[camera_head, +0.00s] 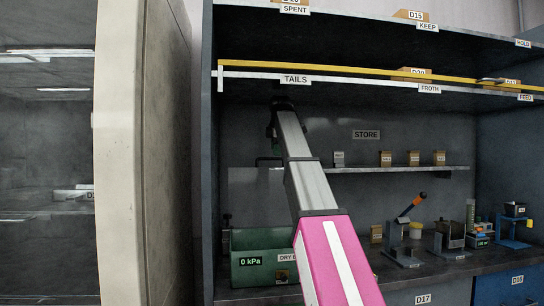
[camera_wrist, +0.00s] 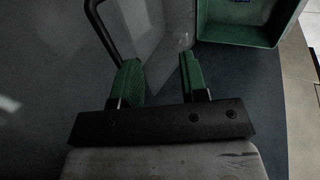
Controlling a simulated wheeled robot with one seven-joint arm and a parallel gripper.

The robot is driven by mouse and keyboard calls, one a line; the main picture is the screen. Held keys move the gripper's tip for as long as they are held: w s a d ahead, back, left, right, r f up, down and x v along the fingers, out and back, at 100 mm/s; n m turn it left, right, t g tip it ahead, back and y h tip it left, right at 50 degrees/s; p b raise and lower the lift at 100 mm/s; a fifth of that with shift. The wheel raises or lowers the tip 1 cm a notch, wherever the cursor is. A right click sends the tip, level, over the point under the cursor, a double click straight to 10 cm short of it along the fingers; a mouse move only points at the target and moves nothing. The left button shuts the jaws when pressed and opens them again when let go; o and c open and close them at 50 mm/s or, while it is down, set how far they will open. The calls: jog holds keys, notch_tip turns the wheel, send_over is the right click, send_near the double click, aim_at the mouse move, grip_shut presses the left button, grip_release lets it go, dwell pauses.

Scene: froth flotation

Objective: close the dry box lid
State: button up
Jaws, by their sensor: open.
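The dry box (camera_head: 262,245) is a green box at the lower left of the head view, partly behind my arm. Its open green body also shows at the top right of the wrist view (camera_wrist: 243,38). The lid (camera_head: 252,190) is a clear, pale panel standing raised above the back of the box. In the wrist view the lid (camera_wrist: 160,28) lies beyond my fingers. A black bar handle (camera_wrist: 96,22) ends near my left finger; I cannot tell if they touch. My gripper (camera_wrist: 161,80) is open with green finger pads and nothing clearly held. In the head view my gripper (camera_head: 273,138) is beside the handle (camera_head: 266,160).
A shelf (camera_head: 350,170) with small boxes runs along the back wall right of my arm. Yellow and white rails (camera_head: 350,78) cross above. Stands and containers (camera_head: 450,235) crowd the bench at right. A large pale cabinet edge (camera_head: 118,150) stands at left.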

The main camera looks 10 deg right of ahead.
jog(key=w, duration=0.3)
jog(key=w+f, duration=0.1)
jog(key=w, duration=0.5)
jog(key=shift+w+f, duration=0.1)
jog(key=shift+f, duration=0.25)
jog(key=shift+w+f, duration=0.25)
jog(key=shift+f, duration=0.3)
grip_shut()
